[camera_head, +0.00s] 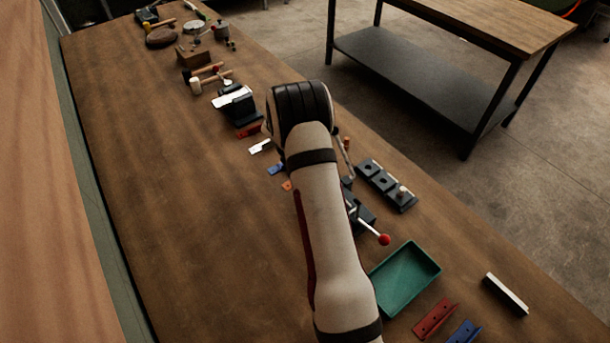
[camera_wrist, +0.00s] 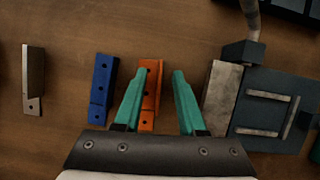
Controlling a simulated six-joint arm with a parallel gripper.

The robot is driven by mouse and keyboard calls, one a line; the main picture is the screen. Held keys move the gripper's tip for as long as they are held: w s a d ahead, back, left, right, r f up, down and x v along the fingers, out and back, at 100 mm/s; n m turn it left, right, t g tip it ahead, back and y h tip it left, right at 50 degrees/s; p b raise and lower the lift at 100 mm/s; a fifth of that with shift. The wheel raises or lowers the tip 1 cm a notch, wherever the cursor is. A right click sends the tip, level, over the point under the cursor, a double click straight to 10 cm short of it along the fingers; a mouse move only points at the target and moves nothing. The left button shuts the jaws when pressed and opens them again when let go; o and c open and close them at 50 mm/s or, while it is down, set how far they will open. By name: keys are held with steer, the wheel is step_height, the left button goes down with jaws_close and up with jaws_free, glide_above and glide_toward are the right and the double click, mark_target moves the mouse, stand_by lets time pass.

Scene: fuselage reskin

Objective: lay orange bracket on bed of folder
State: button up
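The orange bracket (camera_wrist: 151,82), with dark holes, lies on the wooden bench in the wrist view. In the head view a small part of it (camera_head: 287,185) shows left of my arm. My gripper (camera_wrist: 159,73) is open, its two green fingers apart, with the bracket between them in the picture. I cannot tell whether they are down around it or above it. The dark device to the right, with a pale metal block and bars (camera_wrist: 266,112), looks like the folder. In the head view the folder (camera_head: 365,215), with a red-knobbed lever, is partly hidden by my arm.
A blue bracket (camera_wrist: 101,88) and a pale metal bracket (camera_wrist: 33,78) lie left of the orange one. A green tray (camera_head: 405,278), a black holed block (camera_head: 387,186) and red bracket (camera_head: 436,318) sit right of my arm. The bench's left side is clear.

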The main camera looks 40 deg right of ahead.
jaws_close()
stand_by(1.4)
